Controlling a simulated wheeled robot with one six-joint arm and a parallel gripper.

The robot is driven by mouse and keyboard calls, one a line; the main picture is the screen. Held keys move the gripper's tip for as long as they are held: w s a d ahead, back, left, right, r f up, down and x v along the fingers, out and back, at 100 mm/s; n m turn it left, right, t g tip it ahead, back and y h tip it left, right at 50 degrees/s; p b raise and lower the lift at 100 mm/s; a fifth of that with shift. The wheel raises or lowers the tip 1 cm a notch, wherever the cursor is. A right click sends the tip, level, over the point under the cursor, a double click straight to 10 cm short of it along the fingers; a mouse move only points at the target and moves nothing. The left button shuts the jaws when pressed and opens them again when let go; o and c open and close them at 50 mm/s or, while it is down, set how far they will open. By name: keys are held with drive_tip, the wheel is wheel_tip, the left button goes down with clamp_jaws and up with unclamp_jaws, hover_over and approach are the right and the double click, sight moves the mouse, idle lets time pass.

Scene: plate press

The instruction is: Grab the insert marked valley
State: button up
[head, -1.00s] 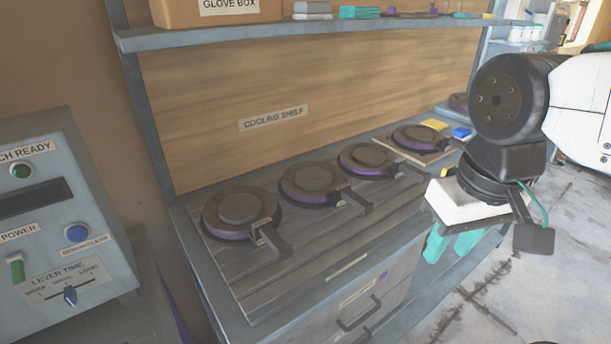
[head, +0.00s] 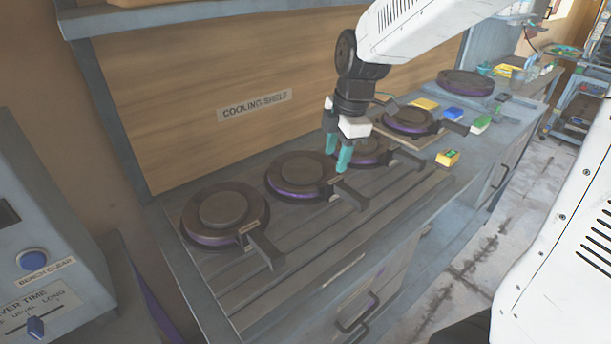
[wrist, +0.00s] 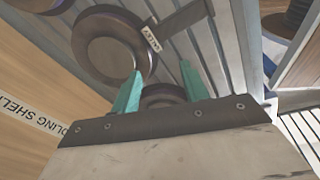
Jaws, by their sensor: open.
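Several round dark inserts with purple edges and handles stand in a row on the cooling shelf. In the wrist view, one insert (wrist: 105,45) has a small tag at its handle that seems to read "valley". It appears to be the third insert from the left (head: 372,150) in the head view, partly behind my gripper. My gripper (head: 338,158) is open and empty, its teal fingers pointing down between the second insert (head: 296,172) and the third. In the wrist view, the fingers (wrist: 161,88) flank part of another insert (wrist: 163,95), mostly hidden by my gripper.
The first insert (head: 220,212) stands at the left. Another insert (head: 410,120) rests on a board at the right, near yellow, blue and green blocks (head: 453,114). The panel box (head: 40,240) stands at left. A wooden back wall (head: 220,140) rises behind the row.

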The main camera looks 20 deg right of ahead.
sight(330, 183)
drive_tip(key=shift+n, duration=0.5)
drive_tip(key=f, duration=0.2)
drive_tip(key=w+f, duration=0.1)
drive_tip(key=f, duration=0.5)
drive_tip(key=shift+w+a+f, duration=0.15)
drive_tip(key=shift+a+f, duration=0.05)
drive_tip(key=shift+f, duration=0.05)
clamp_jaws()
drive_tip(key=shift+r, duration=0.1)
idle(0.5)
